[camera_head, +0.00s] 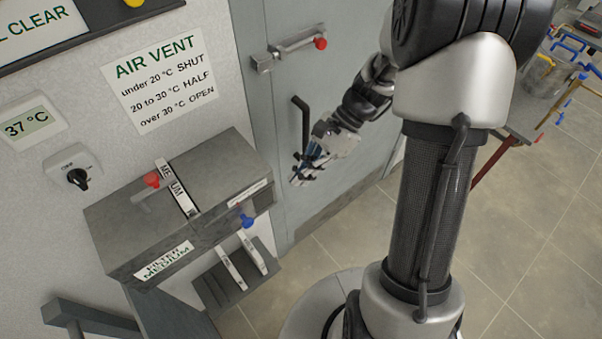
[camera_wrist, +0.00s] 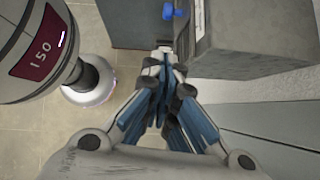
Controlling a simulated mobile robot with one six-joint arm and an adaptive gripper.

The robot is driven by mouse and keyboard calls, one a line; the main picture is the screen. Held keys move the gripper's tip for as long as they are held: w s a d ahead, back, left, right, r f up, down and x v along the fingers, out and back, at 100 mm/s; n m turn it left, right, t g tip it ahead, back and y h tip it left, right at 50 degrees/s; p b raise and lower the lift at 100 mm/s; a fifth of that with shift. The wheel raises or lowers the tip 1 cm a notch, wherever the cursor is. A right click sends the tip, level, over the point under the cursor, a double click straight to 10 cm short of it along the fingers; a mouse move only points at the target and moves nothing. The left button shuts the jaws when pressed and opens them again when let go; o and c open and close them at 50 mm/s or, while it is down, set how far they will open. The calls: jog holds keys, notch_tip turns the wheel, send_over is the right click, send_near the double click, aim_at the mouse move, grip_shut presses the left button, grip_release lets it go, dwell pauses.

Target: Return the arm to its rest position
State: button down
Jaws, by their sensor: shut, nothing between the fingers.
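My gripper (camera_head: 302,176) hangs in the air in front of the grey door (camera_head: 337,50), close to its dark handle (camera_head: 300,115), and points down and to the left. In the wrist view my gripper (camera_wrist: 163,62) has its blue-lined fingers brought together at the tips, with nothing between them. Whether the gripper touches the door I cannot tell, but it looks apart from the cabinet. My arm is bent and reaches down from the upper right in the head view.
A grey filter cabinet (camera_head: 110,215) with a red knob (camera_head: 152,180) and a blue knob (camera_head: 247,221) stands left of my gripper. A latch with a red end (camera_head: 320,43) is on the door. A bench with pipes (camera_head: 515,115) stands at the right. Tiled floor (camera_head: 520,230) is clear.

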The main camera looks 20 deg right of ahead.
jog(key=s+a+r+n+t+h+b, duration=0.1)
jog(key=s+n+t+h+b, duration=0.2)
jog(key=s+n+b, duration=0.3)
jog(key=s+r+n+t+h+b, duration=0.2)
jog(key=s+n+h+b, duration=0.3)
jog(key=s+n, duration=0.4)
jog(key=shift+a+r+n+t+b, duration=0.3)
jog(key=shift+n+t+b, duration=0.2)
jog(key=shift+b, duration=0.3)
